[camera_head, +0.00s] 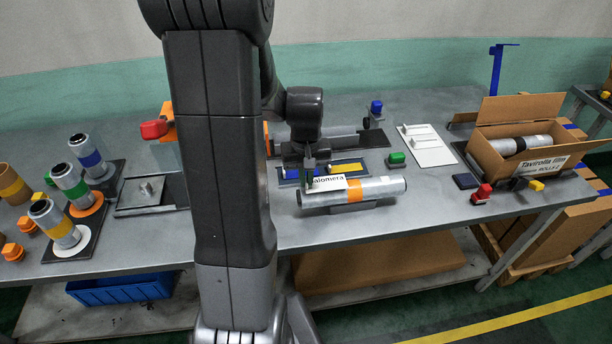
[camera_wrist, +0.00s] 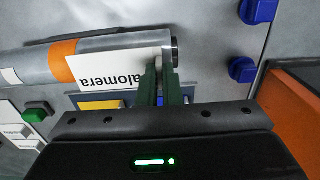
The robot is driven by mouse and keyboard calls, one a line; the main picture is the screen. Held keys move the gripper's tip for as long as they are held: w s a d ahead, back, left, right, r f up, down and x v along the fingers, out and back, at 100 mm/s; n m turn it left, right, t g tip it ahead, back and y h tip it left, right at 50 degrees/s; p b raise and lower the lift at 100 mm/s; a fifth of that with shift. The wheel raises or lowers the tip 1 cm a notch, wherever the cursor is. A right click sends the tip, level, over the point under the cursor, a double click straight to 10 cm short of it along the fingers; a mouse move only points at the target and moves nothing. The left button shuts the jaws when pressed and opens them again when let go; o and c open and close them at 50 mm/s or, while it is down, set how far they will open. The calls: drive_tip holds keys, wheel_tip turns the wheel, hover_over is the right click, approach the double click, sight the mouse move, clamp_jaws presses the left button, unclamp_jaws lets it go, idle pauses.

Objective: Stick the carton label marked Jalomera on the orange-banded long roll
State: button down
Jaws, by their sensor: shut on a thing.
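The long roll (camera_head: 385,188) is silver with an orange band (camera_head: 354,190). It lies on its side on a low cradle at the front of the bench. My gripper (camera_head: 309,180) is over the roll's left part, shut on the white label (camera_head: 333,182). The label's visible text reads "alomera"; its first letter is hidden by the fingers. In the wrist view the label (camera_wrist: 110,68) lies across the roll (camera_wrist: 40,68), beside and partly over the orange band (camera_wrist: 62,62). I cannot tell whether the label touches the roll.
A cardboard box (camera_head: 482,146) with a roll inside stands at right. A tray with blue and yellow pieces (camera_head: 345,168) lies behind the roll. A green block (camera_head: 397,158) and a white plate (camera_head: 426,152) are nearby. Several upright rolls (camera_head: 72,185) stand at left.

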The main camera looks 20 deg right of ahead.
drive_tip(key=shift+f+b, duration=0.45)
drive_tip(key=shift+f, duration=0.15)
idle(1.0)
idle(0.3)
drive_tip(key=c, duration=1)
unclamp_jaws()
drive_tip(key=shift+o, duration=0.2)
drive_tip(key=shift+r, duration=0.15)
drive_tip(key=shift+r+p, duration=2.7)
drive_tip(key=shift+r, duration=0.75)
drive_tip(key=shift+f, duration=0.15)
drive_tip(key=shift+f+b, duration=2.7)
drive_tip(key=shift+f, duration=0.75)
